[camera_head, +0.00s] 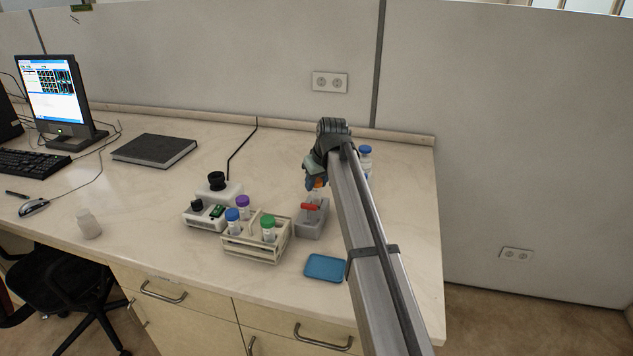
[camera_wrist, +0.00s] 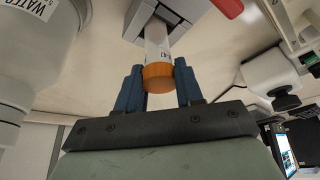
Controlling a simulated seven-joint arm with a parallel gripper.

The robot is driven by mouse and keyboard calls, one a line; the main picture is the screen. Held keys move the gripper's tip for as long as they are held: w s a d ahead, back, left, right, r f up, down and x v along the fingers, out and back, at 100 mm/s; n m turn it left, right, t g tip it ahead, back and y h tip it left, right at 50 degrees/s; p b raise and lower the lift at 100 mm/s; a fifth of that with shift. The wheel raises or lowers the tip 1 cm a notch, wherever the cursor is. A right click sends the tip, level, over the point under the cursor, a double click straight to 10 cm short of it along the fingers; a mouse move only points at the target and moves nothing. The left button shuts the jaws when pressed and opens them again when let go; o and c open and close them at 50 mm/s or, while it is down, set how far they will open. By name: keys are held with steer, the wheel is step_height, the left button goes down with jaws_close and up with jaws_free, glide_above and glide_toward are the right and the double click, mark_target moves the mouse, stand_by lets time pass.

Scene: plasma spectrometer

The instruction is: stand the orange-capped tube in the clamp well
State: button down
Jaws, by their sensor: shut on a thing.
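The orange-capped tube (camera_wrist: 157,45) is between the blue fingers of my gripper (camera_wrist: 158,88), which are shut on it at its orange cap (camera_wrist: 159,77). In the head view the orange cap (camera_head: 318,184) shows just under my gripper (camera_head: 314,184). The grey clamp well (camera_head: 313,231), with its red lever (camera_head: 311,206), is directly below. In the wrist view the tube's far end meets the grey clamp block (camera_wrist: 182,14). I cannot tell how deep the tube is in the well.
A rack (camera_head: 255,247) with several capped tubes stands left of the clamp well. A blue tray (camera_head: 326,267) lies in front. A blue-capped water bottle (camera_head: 365,155) stands close behind my arm, large in the wrist view (camera_wrist: 35,50). A white instrument (camera_head: 213,206) is behind the rack.

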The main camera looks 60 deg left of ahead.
steer(key=shift+f, duration=0.15)
steer(key=c, duration=0.7)
jaws_free()
steer(key=v, duration=1.2)
